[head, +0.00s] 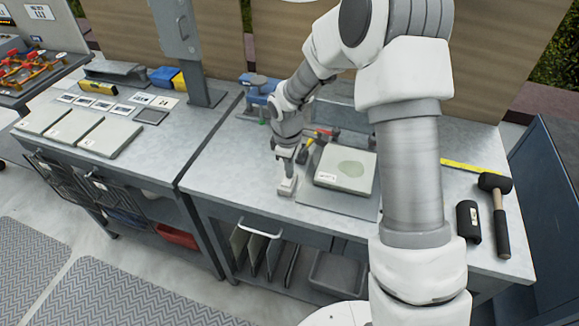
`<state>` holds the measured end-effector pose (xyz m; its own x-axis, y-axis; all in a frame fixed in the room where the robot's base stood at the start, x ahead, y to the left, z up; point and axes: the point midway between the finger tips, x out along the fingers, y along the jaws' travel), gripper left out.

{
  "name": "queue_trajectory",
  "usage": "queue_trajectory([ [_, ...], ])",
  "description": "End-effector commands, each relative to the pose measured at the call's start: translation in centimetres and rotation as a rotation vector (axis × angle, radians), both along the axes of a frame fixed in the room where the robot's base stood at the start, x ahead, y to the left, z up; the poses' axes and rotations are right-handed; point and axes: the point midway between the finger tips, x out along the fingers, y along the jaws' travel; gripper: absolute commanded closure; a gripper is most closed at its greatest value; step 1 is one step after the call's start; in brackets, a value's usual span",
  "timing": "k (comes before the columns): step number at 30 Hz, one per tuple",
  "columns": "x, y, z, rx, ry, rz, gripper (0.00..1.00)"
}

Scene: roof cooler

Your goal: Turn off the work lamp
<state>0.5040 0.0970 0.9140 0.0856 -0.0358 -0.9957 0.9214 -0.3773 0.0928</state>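I cannot pick out the work lamp for sure in the head view. My arm reaches over the right workbench (235,170), and my gripper (287,180) points down close to the bench top, left of a grey slab with a greenish patch (345,168). A small pale block shows at the gripper's lower end. I cannot tell whether it is part of the gripper or a separate thing, nor whether the fingers are open or shut. My arm hides part of the bench's middle and back.
A grey post with a box (178,30) rises behind the left bench. Grey panels (108,140) lie on that bench. A blue vise (262,88) and red-handled tools (322,132) are near my arm. A black mallet (498,205) and black cylinder (468,220) lie at right.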

Motion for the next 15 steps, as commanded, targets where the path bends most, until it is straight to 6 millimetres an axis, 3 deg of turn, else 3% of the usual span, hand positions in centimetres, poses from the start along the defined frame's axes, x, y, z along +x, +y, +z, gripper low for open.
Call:
queue_trajectory([
  [15,-0.87,0.26,-0.08,0.003,0.014,0.0,1.0],
])
